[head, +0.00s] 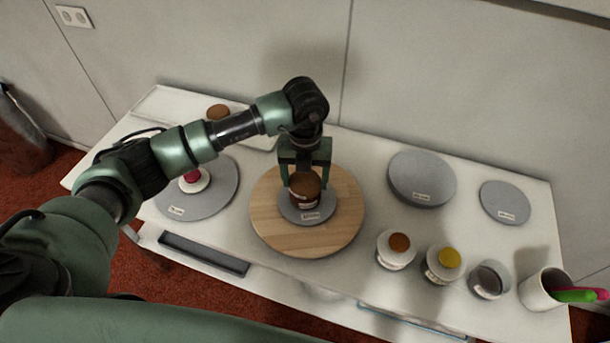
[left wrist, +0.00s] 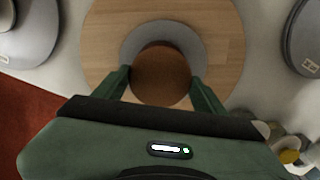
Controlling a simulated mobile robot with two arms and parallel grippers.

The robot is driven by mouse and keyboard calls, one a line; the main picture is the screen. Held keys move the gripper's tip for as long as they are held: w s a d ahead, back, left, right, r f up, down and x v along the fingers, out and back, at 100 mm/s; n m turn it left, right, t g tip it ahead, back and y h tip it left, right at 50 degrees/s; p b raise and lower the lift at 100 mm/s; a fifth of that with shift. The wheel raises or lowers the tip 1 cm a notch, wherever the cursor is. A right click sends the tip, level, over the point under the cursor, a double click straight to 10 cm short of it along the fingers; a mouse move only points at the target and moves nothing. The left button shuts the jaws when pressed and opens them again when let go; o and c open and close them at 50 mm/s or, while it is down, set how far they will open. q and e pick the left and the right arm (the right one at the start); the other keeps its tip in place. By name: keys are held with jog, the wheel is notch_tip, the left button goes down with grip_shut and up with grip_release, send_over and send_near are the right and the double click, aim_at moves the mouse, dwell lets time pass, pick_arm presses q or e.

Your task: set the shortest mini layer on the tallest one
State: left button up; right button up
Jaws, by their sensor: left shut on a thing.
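My left gripper (head: 305,178) points down over the round wooden turntable (head: 266,222) and is shut on a brown round mini layer (head: 304,192). In the left wrist view the fingers (left wrist: 160,82) flank the same brown layer (left wrist: 161,75). It is at or just above a small grey disc (head: 322,212) in the middle of the wooden board; I cannot tell whether another layer is under it. Another brown round piece (head: 218,111) is at the back left, partly behind my arm. A red piece (head: 192,176) sits on a white round base on the left grey turntable (head: 205,204). My right gripper is not in view.
Two grey discs, a larger (head: 422,178) and a smaller (head: 505,203), lie at the right. Along the front right are a brown-topped container (head: 397,258), a yellow-topped one (head: 440,272), a dark-filled cup (head: 489,281) and a white pot (head: 540,290) with coloured tools. A wall stands behind the table.

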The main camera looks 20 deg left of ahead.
aim_at(305, 181)
pick_arm(q)
jog(key=shift+f, duration=0.1)
jog(key=shift+f, duration=0.15)
jog(key=o, duration=1.3)
jog(key=shift+o, duration=0.2)
jog(key=shift+r, duration=0.45)
notch_tip(305, 181, up, 12)
jog(key=b, duration=0.3)
jog(key=shift+f+b, duration=0.25)
jog(key=shift+b, duration=0.05)
